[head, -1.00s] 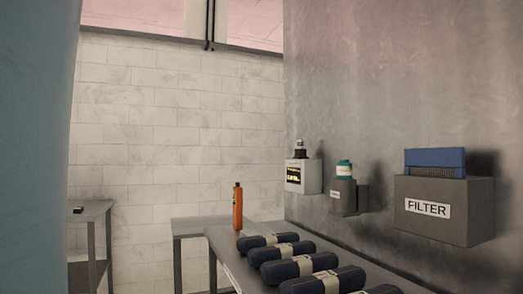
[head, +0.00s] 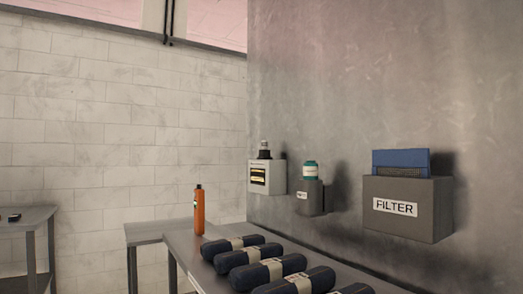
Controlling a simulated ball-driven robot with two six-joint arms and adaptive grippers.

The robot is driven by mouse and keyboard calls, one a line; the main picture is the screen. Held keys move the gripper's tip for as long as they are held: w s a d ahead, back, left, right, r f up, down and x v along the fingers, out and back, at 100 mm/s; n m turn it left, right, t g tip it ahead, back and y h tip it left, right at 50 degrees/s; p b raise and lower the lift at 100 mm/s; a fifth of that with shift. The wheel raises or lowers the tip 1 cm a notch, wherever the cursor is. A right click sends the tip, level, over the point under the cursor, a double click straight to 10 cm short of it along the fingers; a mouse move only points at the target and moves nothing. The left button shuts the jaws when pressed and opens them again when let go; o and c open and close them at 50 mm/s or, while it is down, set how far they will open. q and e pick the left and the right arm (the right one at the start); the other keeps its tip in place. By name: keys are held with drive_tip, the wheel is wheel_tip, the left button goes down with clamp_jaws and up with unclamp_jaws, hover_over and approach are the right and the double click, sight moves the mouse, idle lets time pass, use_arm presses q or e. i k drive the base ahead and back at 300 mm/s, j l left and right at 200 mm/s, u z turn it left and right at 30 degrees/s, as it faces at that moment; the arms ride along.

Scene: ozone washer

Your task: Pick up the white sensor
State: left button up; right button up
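A white box (head: 267,177) with a dark, yellow-marked label is mounted on the grey metal wall, left of the other wall holders. A small dark and grey piece (head: 264,151) stands upright on top of it. I cannot tell whether the white sensor is this box, the piece on it, or something else. Neither of my grippers is in view.
Below, a metal table (head: 185,243) bears an orange bottle (head: 199,211) and several dark rolls (head: 268,273). Another table (head: 27,220) stands left.

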sight(264, 143)
drive_tip(key=i+j+z, duration=0.1)
drive_tip(key=i+j, duration=0.4)
drive_tip(key=j, duration=0.15)
drive_tip(key=i+j+z, duration=0.15)
drive_tip(key=i+j, duration=0.35)
drive_tip(key=j, duration=0.2)
drive_tip(key=i+j+z, duration=0.15)
drive_tip(key=j, duration=0.2)
drive_tip(key=i+j, duration=0.3)
drive_tip(key=i+j+z, duration=0.15)
drive_tip(key=j, duration=0.35)
